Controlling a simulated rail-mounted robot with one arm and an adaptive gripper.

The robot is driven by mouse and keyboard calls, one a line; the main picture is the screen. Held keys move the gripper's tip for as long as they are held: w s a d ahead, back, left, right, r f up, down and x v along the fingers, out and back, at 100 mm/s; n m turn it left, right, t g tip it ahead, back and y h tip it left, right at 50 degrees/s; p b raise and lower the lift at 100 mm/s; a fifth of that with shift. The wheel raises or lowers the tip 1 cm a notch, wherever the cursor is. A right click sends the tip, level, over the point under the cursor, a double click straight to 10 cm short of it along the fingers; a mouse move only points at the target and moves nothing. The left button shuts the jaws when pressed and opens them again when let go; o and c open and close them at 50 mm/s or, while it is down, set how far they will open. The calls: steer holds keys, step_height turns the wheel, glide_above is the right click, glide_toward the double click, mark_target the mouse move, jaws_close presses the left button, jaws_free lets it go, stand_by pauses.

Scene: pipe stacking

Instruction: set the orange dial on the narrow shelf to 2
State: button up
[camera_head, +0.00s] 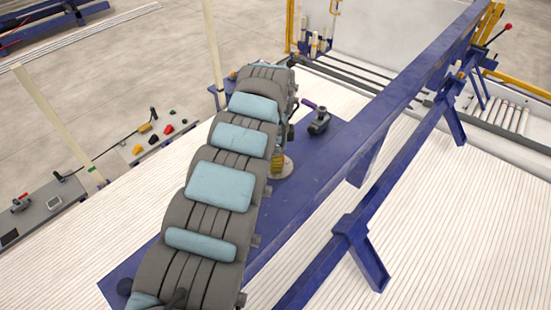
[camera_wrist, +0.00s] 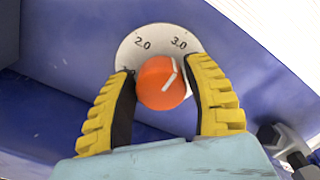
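The orange dial (camera_wrist: 161,84) sits on a round white scale plate (camera_wrist: 160,38) in the wrist view. The marks 2.0 and 3.0 show on the plate above it; a mark at the left is partly covered. The dial's white pointer line slants up and right, toward the 3.0 side. My gripper (camera_wrist: 160,67) has its two yellow fingers on either side of the dial, with a small gap visible at the left; contact at the right is unclear. In the head view, the plate (camera_head: 287,168) shows on the narrow blue shelf (camera_head: 310,165), beneath my gripper; the dial is hidden there.
A dark device with a purple handle (camera_head: 318,121) stands on the shelf to the right of my gripper. A long blue beam (camera_head: 375,120) runs along the right. Dark metal fittings (camera_wrist: 285,145) show at the lower right in the wrist view.

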steer(key=c, duration=0.7)
steer(key=shift+f+n+b, duration=0.1)
steer(key=shift+n+b, duration=0.25)
steer(key=shift+n, duration=0.05)
steer(key=shift+f+n+b, duration=0.1)
steer(key=shift+n+b, duration=0.6)
steer(key=shift+n, duration=0.3)
steer(key=n+b, duration=0.2)
steer(key=n, duration=0.1)
steer(key=shift+n+b, duration=0.3)
steer(key=shift+n, duration=0.1)
steer(key=n+b, duration=0.2)
steer(key=n, duration=0.1)
steer(key=shift+s, duration=0.1)
steer(key=shift+n+b, duration=0.95)
steer(key=shift+n, duration=0.15)
